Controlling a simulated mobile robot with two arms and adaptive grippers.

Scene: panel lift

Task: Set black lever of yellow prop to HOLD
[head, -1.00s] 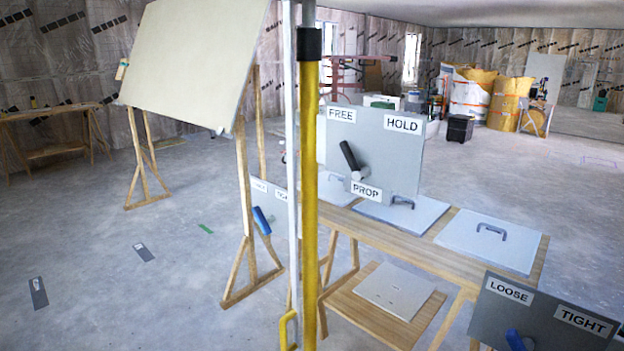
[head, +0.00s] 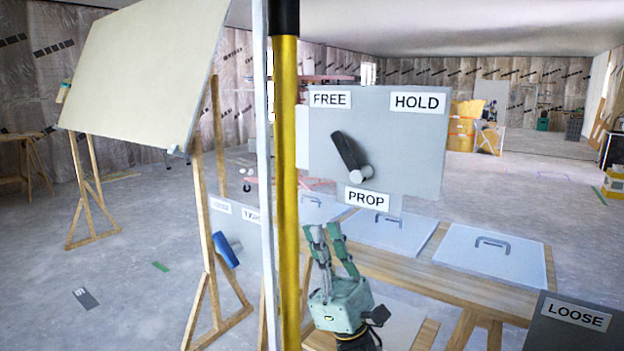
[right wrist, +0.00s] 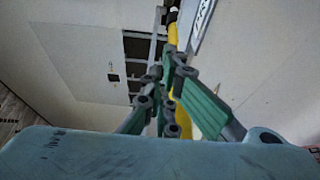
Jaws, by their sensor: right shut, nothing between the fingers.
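The prop's grey plate (head: 405,140) carries the labels FREE at its upper left, HOLD at its upper right and PROP at the bottom. Its black lever (head: 345,152) leans up and left from a pale pivot, toward the FREE side. The yellow prop (head: 284,200) stands upright just left of the plate. My right gripper (head: 323,233) is below the plate and lever, fingers pointing up, shut and empty, apart from the lever. In the right wrist view my green fingers (right wrist: 170,95) show close together, with part of the yellow prop beyond. My left gripper is not in view.
A wooden bench with grey handled panels (head: 490,256) stands behind my right gripper. A grey LOOSE plate (head: 575,322) is at the lower right. A tilted board (head: 145,75) on wooden stands is at the left, with a blue lever (head: 226,250) beside it.

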